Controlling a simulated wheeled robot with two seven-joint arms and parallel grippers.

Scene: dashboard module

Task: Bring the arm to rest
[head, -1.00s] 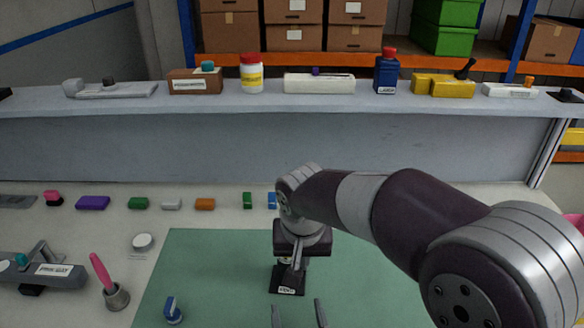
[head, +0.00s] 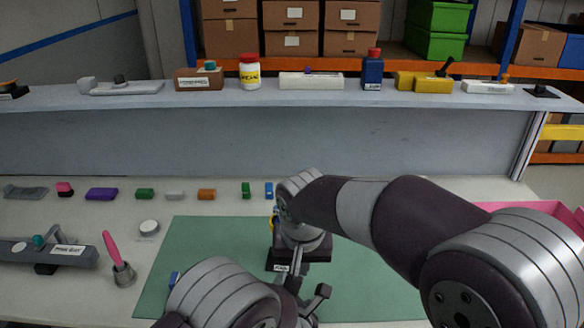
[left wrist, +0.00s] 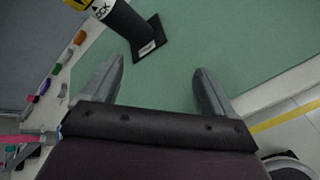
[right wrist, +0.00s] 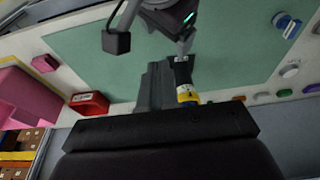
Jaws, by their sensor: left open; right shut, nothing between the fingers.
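The post's labelled black base (left wrist: 149,40) stands beyond the fingers there. My left forearm covers the mat's front in the head view.
The green mat (head: 195,245) lies on a pale bench. Small coloured blocks, including a purple one (head: 102,194), line its back. A pink-handled tool (head: 112,248) stands left. A pink bin (head: 570,218) is at right. A raised shelf (head: 150,101) runs behind.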

